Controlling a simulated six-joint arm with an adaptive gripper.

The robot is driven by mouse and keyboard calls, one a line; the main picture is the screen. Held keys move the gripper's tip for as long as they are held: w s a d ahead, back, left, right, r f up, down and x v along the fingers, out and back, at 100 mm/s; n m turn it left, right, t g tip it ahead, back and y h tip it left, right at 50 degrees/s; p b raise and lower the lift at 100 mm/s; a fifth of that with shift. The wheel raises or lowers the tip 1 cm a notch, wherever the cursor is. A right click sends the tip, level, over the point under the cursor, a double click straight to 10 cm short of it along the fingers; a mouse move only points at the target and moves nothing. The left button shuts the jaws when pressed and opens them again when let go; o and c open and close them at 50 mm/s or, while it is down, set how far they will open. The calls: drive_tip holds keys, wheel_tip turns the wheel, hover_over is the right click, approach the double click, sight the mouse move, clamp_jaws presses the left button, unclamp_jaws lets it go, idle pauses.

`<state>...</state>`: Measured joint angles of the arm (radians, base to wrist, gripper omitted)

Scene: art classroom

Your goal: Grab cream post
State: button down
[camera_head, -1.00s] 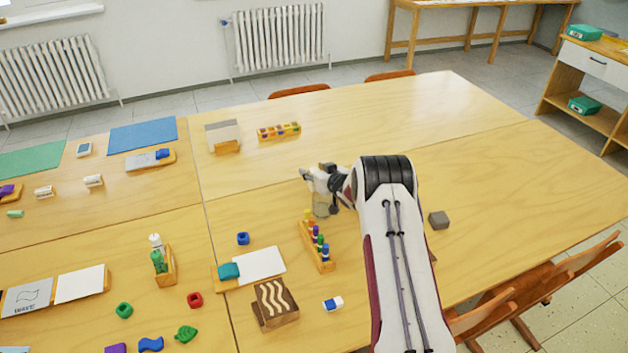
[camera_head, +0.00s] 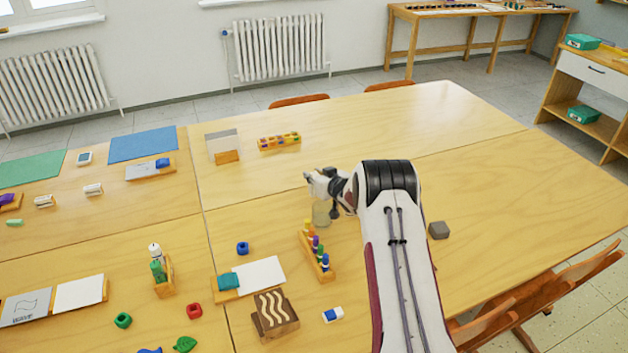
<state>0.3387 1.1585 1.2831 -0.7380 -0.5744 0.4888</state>
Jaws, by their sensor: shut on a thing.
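The cream post (camera_head: 321,214) is a short, pale, slightly see-through-looking cylinder, upright near the middle of the table. My gripper (camera_head: 320,188) reaches in from the right, directly above and around its top, and is shut on it. The fingers and wrist hide the post's upper part. I cannot tell whether its base touches the table.
A wooden rack (camera_head: 325,268) of coloured pegs stands just in front of the post. A grey block (camera_head: 438,230) lies to the right, and a wave-patterned block (camera_head: 274,312) nearer the front.

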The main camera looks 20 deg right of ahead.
drive_tip(key=shift+r, duration=4)
